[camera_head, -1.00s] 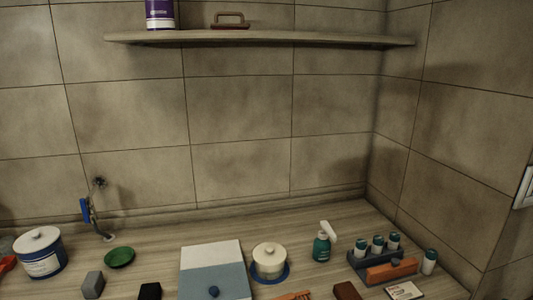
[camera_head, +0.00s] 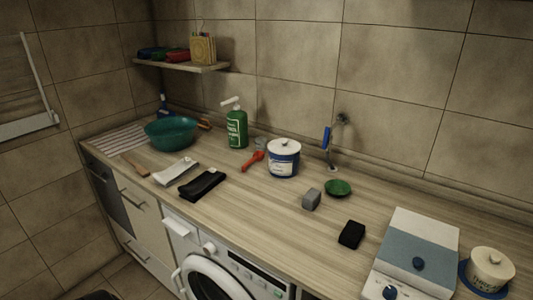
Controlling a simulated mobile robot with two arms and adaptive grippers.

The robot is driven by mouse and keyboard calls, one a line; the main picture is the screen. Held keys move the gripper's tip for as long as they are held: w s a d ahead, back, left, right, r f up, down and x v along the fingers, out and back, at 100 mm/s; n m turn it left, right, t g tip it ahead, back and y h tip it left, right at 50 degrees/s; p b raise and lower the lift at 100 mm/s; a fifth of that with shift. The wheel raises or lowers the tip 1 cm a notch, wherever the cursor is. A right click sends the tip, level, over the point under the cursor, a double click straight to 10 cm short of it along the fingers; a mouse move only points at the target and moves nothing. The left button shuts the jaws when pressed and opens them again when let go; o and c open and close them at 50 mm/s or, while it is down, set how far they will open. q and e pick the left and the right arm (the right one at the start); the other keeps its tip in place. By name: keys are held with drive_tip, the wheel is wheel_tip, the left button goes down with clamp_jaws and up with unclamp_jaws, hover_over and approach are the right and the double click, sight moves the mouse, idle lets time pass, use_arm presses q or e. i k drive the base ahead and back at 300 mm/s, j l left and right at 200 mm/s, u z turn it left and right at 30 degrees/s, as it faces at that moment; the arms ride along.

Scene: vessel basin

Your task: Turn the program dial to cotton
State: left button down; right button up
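A white washing machine (camera_head: 190,251) stands under the worktop at the lower middle, its front partly cut off by the bottom edge. A round pale knob (camera_head: 209,248), which looks like the program dial, sits on its top panel, between the drawer front (camera_head: 179,227) and a dark display strip. The dial's markings are too small to read, so I cannot tell its setting. The round door (camera_head: 213,284) is below it and looks closed. Neither of my grippers is in view.
On the worktop (camera_head: 255,215) stand a teal basin (camera_head: 171,133), a green pump bottle (camera_head: 236,127), a blue-white lidded pot (camera_head: 284,160) and a black folded cloth (camera_head: 203,186). A blue-white box (camera_head: 416,248) with dark blue knobs is at the right. Floor shows at the lower left.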

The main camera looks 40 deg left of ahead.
sight(209, 249)
drive_tip(key=k+u, duration=0.1)
drive_tip(key=u, duration=0.3)
drive_tip(key=k+j+u, duration=0.1)
drive_tip(key=u, duration=0.3)
drive_tip(key=k+j+u, duration=0.1)
drive_tip(key=u, duration=0.3)
drive_tip(key=j, duration=0.1)
